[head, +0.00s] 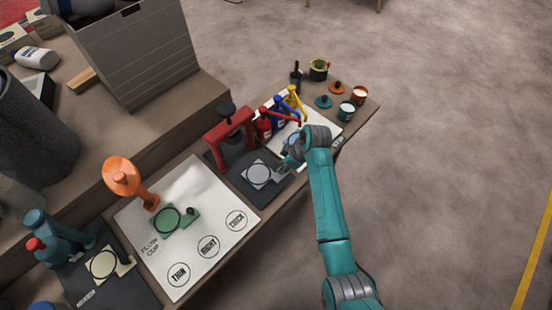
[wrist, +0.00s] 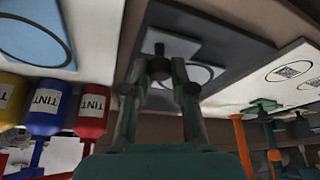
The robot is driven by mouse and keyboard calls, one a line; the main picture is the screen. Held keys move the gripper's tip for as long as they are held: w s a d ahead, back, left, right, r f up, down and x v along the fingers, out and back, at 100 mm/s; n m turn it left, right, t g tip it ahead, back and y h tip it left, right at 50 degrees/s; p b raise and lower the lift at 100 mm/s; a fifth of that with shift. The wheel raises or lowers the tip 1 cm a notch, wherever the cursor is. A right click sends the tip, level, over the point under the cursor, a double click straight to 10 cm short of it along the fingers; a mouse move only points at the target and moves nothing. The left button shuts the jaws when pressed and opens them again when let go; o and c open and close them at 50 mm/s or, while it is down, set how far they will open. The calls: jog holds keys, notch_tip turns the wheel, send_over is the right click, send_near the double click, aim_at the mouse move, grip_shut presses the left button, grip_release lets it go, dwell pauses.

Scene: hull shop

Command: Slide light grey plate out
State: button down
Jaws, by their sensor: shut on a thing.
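The light grey plate (head: 257,174) with a ringed circle lies flat on the dark base (head: 244,192), in front of the red press (head: 232,137). In the wrist view, the plate (wrist: 207,76) is partly hidden by my fingers. My gripper (head: 284,166) is at the plate's right end, on the side away from the press's left post. In the wrist view, my gripper (wrist: 159,70) is shut on the small dark knob (wrist: 158,48) at the plate's end. The exact contact is partly hidden by the fingers.
Red, blue and yellow tint bottles (wrist: 42,108) stand on a white board beyond my gripper. A white flow cup board (head: 190,255) with a green plate (head: 168,220) and orange stand (head: 125,180) lies left. Open floor (head: 440,150) is right of the bench.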

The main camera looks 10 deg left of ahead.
jog(key=shift+s+d+f, duration=0.15)
jog(key=shift+s+d, duration=0.3)
jog(key=shift+d, duration=0.2)
jog(key=c, duration=1)
grip_release()
jog(key=shift+d, duration=0.1)
jog(key=shift+r, duration=0.2)
jog(key=shift+d+r, duration=0.1)
jog(key=shift+r, duration=0.25)
jog(key=v, duration=1.1)
jog(key=shift+s, duration=0.1)
